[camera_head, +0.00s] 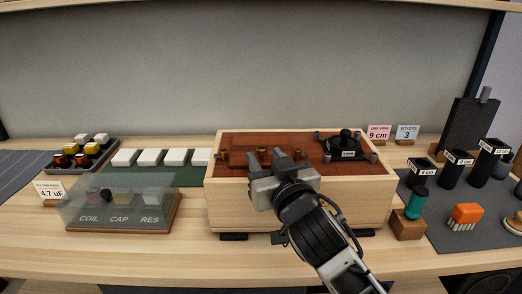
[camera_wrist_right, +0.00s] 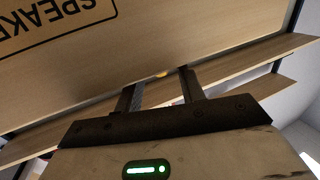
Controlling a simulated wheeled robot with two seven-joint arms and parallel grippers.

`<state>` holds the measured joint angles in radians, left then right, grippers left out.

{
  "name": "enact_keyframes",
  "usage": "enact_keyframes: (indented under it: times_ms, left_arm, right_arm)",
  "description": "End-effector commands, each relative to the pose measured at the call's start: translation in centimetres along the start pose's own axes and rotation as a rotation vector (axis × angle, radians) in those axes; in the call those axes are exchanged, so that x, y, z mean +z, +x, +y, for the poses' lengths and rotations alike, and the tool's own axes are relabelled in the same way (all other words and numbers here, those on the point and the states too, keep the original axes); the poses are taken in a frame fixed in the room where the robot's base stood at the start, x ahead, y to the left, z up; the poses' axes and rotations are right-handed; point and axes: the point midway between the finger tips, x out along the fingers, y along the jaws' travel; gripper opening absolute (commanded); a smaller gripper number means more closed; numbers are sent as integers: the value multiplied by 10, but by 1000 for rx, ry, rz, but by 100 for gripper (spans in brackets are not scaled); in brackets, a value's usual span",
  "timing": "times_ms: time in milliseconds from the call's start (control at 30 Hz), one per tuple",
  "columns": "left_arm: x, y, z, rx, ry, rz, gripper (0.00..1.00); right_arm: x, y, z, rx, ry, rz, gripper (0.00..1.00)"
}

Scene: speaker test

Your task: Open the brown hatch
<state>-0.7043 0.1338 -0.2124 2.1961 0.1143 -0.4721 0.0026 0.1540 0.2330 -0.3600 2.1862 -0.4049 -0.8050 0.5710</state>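The brown hatch (camera_head: 290,141) is the flat reddish-brown top of a light wooden box (camera_head: 350,211). It looks shut. Brass fittings (camera_head: 224,156) stand along its front edge. My right gripper (camera_head: 280,154) is over the front edge of the box, its fingers near the brass fittings and partly hiding the hatch. The box wall with printed lettering (camera_wrist_right: 60,25) fills the upper left there. My left gripper is not in view.
A black round part (camera_head: 345,147) is on the hatch's right side. A clear-covered tray (camera_head: 118,226) and white blocks (camera_head: 150,157) are left of the box. Black tubes (camera_head: 455,170), a teal-topped part (camera_head: 416,203) and an orange brush-like part (camera_head: 466,214) are on the right.

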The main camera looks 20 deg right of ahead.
Motion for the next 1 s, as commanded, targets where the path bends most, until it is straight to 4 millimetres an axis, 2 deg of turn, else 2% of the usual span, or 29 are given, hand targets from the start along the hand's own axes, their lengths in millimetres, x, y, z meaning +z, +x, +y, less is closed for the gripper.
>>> enact_keyframes:
  times_ms: [100, 233, 600, 633, 700, 767, 1000]
  left_arm:
    - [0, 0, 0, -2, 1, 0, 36]
    - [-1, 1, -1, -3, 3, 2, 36]
    - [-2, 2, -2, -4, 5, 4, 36]
    - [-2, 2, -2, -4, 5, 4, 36]
    - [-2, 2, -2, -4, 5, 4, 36]
    - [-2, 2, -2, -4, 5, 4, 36]
    - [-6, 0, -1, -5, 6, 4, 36]
  right_arm:
    - [0, 19, 0, 0, -2, 0, 39]
    - [0, 31, 0, -1, 0, -1, 39]
    - [1, 37, 0, 0, 0, -1, 39]
    - [1, 37, 0, 0, 0, -1, 34]
    - [0, 37, 0, 0, 0, -1, 14]
    - [1, 36, 0, 0, 0, -1, 0]
    - [-2, 38, 2, 4, 2, -8, 0]
